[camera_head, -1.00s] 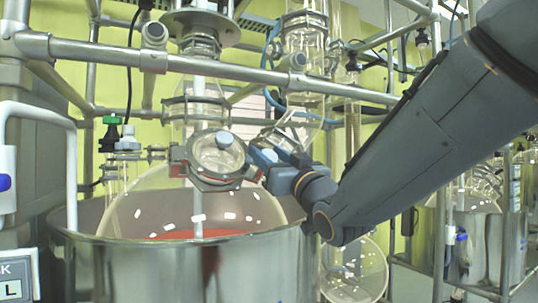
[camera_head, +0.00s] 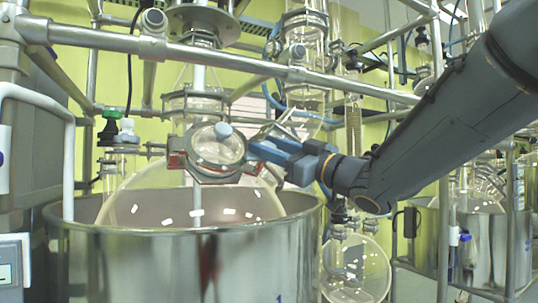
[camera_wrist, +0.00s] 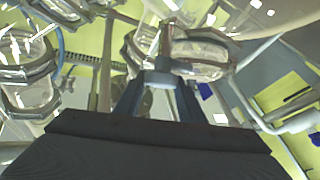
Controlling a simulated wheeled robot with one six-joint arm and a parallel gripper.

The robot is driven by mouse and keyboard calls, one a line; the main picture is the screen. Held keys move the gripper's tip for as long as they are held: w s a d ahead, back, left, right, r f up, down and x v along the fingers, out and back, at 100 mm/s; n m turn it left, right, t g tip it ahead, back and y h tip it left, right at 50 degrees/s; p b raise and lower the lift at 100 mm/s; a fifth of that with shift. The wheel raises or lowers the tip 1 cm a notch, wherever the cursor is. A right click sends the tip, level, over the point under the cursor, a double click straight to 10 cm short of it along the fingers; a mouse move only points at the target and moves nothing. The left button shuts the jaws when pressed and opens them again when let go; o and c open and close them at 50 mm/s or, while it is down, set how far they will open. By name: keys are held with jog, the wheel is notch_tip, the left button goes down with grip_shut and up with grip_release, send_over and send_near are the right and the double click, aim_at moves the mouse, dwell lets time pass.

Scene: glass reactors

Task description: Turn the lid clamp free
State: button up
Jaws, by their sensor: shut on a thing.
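The round glass lid (camera_head: 217,147) sits on the neck of the big glass vessel (camera_head: 150,195), held by a metal clamp ring (camera_head: 215,178) with reddish parts at its side. A pale blue knob (camera_head: 223,130) shows at the lid's upper edge. My gripper (camera_head: 254,150) reaches in from the right, its blue fingers at the right side of the clamp. In the wrist view my gripper (camera_wrist: 163,80) is shut on a small pale grey-blue piece (camera_wrist: 164,79) in front of the clamp ring (camera_wrist: 195,68). I take this piece to be the clamp's handle; its far end is hidden.
A steel pot (camera_head: 180,260) surrounds the vessel below. A metal rail (camera_head: 250,68) crosses above the lid. A round glass flask (camera_head: 356,268) hangs below my arm. A white bent pipe (camera_head: 68,160) stands at the left.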

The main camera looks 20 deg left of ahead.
jog(key=n+g, duration=0.4)
jog(key=shift+g, duration=0.3)
jog(key=n+g+h+p, duration=0.1)
jog(key=n+g, duration=0.1)
jog(key=n+g+h+p, duration=0.1)
jog(key=n+g, duration=0.1)
jog(key=n, duration=0.1)
jog(key=shift+r+g+h, duration=0.1)
jog(key=shift+g+h, duration=0.2)
jog(key=n+g+h+p, duration=0.2)
jog(key=n, duration=0.1)
jog(key=shift+n+h, duration=0.4)
jog(key=shift+s+n+g+h+p, duration=0.1)
jog(key=shift+n+g+h+p, duration=0.7)
jog(key=shift+n+h+p, duration=0.65)
jog(key=o, duration=1)
jog(key=shift+s, duration=0.1)
jog(key=shift+o, duration=0.2)
